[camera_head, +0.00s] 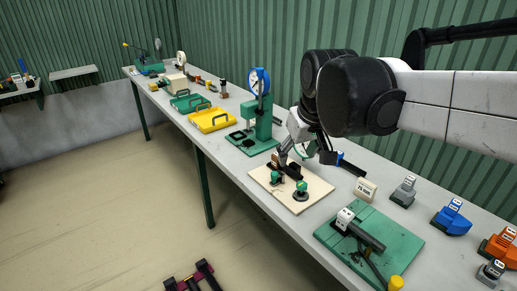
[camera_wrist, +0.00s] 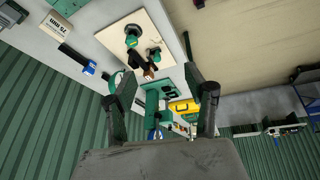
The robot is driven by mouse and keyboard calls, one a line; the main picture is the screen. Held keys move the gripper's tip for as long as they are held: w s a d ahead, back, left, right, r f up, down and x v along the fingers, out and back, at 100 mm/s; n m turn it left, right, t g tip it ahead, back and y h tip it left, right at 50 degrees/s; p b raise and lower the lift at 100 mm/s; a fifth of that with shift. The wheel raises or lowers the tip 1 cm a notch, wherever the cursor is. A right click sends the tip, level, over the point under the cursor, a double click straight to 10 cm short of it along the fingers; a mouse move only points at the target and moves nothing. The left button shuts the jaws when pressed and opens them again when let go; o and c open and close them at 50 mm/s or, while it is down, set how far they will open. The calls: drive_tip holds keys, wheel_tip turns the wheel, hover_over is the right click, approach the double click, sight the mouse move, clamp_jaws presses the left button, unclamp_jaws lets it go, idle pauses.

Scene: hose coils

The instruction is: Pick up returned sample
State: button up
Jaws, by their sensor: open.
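I cannot tell for sure which thing is the returned sample. A cream board (camera_head: 262,176) on the bench carries a dark piece with a brown end (camera_head: 289,169) and two green-topped fixtures (camera_head: 301,188). The board (camera_wrist: 112,37) and the dark piece (camera_wrist: 140,64) also show in the wrist view. A dark bar with a blue end (camera_head: 347,164) lies behind the board; it also shows in the wrist view (camera_wrist: 77,60). My gripper (camera_head: 302,158) is above the board's back edge. In the wrist view its fingers (camera_wrist: 162,93) are spread, with nothing held between them.
A green press with a blue dial (camera_head: 262,118) stands left of my gripper. Yellow (camera_head: 212,121) and green trays lie farther left. A green mat (camera_head: 392,237) with a dark cylinder, a label block (camera_head: 366,190) and blue and orange blocks are at right.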

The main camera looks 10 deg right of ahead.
drive_tip(key=w+d+g, duration=0.1)
drive_tip(key=w, duration=0.8)
drive_tip(key=n+g, duration=0.2)
hover_over(287, 168)
drive_tip(key=s+a, duration=0.2)
drive_tip(key=a, duration=0.1)
wheel_tip(287, 168, down, 5)
drive_tip(key=shift+n+g, duration=0.6)
drive_tip(key=shift+g, duration=0.3)
drive_tip(key=w+f, duration=0.2)
drive_tip(key=f, duration=0.3)
drive_tip(key=w+d+f, duration=0.1)
drive_tip(key=w+f, duration=0.1)
drive_tip(key=f, duration=0.3)
drive_tip(key=w+d+f+p, duration=0.1)
drive_tip(key=w+f, duration=0.2)
drive_tip(key=f, duration=0.2)
drive_tip(key=shift+w+a+f, duration=0.15)
drive_tip(key=shift+f, duration=1.2)
drive_tip(key=shift+w+a+f, duration=0.1)
drive_tip(key=shift+a+f, duration=0.05)
drive_tip(key=shift+f, duration=1.15)
clamp_jaws()
